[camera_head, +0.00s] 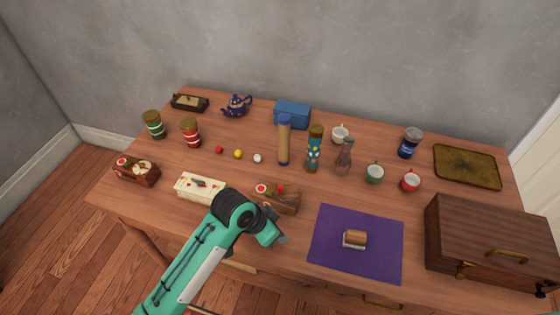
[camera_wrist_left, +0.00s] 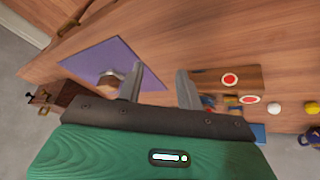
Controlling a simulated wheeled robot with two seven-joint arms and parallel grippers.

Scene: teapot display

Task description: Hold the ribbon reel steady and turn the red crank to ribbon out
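No part is clearly a ribbon reel with a red crank. A small brown roll on a pale base (camera_head: 354,239) lies on the purple mat (camera_head: 325,255) and could be the reel; it also shows in the left wrist view (camera_wrist_left: 108,80). A wooden box with red-and-white discs (camera_head: 287,206) stands left of the mat and shows in the left wrist view (camera_wrist_left: 205,79). My left gripper (camera_head: 279,240) is above the table between this box and the mat. Its fingers (camera_wrist_left: 160,77) are apart, with nothing between them. My right gripper is out of view.
A cream box with a dark part on top (camera_head: 192,194) and another wooden box (camera_head: 145,178) stand to the left. A brown chest (camera_head: 480,235) stands right of the mat. Tall bottles, cups and jars stand behind. Three small balls lie mid-table.

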